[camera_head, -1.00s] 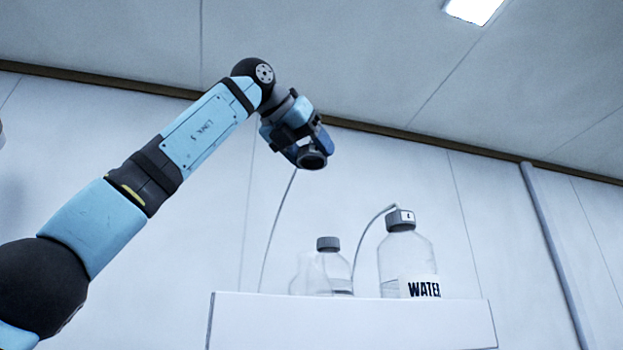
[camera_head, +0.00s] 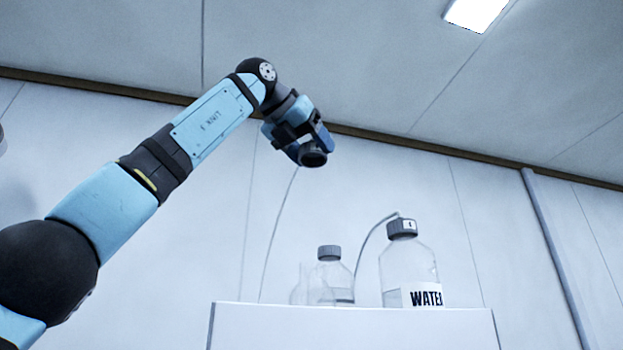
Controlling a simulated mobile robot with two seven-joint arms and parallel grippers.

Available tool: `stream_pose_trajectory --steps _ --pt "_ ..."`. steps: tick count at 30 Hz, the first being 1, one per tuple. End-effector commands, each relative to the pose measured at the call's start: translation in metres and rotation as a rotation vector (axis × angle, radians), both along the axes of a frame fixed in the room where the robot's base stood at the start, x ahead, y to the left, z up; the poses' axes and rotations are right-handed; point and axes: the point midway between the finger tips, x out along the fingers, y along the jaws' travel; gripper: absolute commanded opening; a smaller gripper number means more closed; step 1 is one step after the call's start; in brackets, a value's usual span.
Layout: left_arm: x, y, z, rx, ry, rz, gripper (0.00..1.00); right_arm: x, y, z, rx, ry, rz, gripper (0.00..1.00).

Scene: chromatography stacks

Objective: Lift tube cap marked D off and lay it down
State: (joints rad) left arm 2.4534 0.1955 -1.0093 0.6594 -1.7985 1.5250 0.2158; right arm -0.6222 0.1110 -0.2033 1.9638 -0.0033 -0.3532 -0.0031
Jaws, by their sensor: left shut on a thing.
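My left gripper (camera_head: 309,146) is high in the middle of the view, shut on a dark round tube cap (camera_head: 314,158). The cap is well above the shelf and apart from every bottle. A thin tube (camera_head: 272,232) hangs from beside it down behind the shelf top. No letter can be read on the held cap, so I cannot confirm the D. My right gripper is out of view.
On the white shelf unit (camera_head: 350,328) stand a large WATER bottle (camera_head: 408,268) with a marked grey cap (camera_head: 402,228) and curved tube, a smaller capped bottle (camera_head: 331,280), and a clear glass vessel (camera_head: 300,286). The air around the gripper is clear.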

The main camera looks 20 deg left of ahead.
Motion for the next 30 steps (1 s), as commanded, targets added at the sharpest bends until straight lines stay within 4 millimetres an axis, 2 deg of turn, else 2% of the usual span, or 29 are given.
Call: stream_pose_trajectory --steps 18,30 --pt "-0.001 0.000 0.030 -0.001 -0.002 0.001 0.33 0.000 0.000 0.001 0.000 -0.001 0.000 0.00" --pt "-0.001 0.001 0.031 0.000 -0.001 0.001 0.33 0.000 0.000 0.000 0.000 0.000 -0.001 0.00"
